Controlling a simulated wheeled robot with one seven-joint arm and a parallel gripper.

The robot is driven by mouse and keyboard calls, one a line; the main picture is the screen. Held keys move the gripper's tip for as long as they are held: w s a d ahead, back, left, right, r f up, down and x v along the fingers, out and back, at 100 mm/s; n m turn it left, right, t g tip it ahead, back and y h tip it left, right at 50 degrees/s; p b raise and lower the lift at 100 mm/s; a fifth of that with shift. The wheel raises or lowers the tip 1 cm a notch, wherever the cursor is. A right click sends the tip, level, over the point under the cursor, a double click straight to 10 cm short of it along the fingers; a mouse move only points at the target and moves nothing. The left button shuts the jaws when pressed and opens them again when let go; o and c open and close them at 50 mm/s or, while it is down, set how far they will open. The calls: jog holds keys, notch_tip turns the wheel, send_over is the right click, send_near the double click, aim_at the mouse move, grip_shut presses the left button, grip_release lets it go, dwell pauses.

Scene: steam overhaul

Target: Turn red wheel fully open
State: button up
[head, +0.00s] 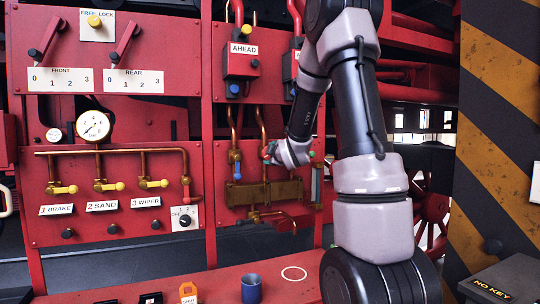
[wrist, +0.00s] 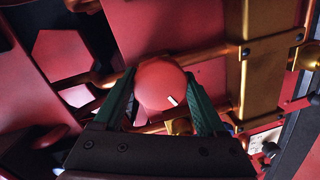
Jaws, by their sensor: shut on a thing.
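In the wrist view the red wheel (wrist: 162,86) is a round, smooth red disc with a short white mark near its lower right edge. My gripper (wrist: 160,80) has its two green fingers on either side of the wheel, closed on it. The wheel is mounted by copper pipework and a brass block.
In the head view a brass block (head: 262,193) and copper pipes lie below my wrist. A blue valve (head: 235,158) is close on its left. The AHEAD box (head: 240,62) is above. A blue cup (head: 251,288) stands on the red ledge. A striped post (head: 500,120) rises at right.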

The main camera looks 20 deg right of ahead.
jog(key=n, duration=0.3)
jog(key=shift+a+f+n+h, duration=0.1)
jog(key=shift+n+h, duration=0.2)
jog(key=shift+n, duration=0.1)
jog(key=shift+n+t, duration=0.3)
jog(key=shift+n, duration=1)
jog(key=shift+h, duration=0.3)
jog(key=o, duration=1.3)
jog(key=s, duration=0.7)
jog(key=s+a, duration=0.1)
jog(key=s, duration=0.2)
jog(key=shift+s+a+r, duration=0.1)
jog(key=shift+s+r, duration=0.25)
jog(key=shift+s, duration=0.05)
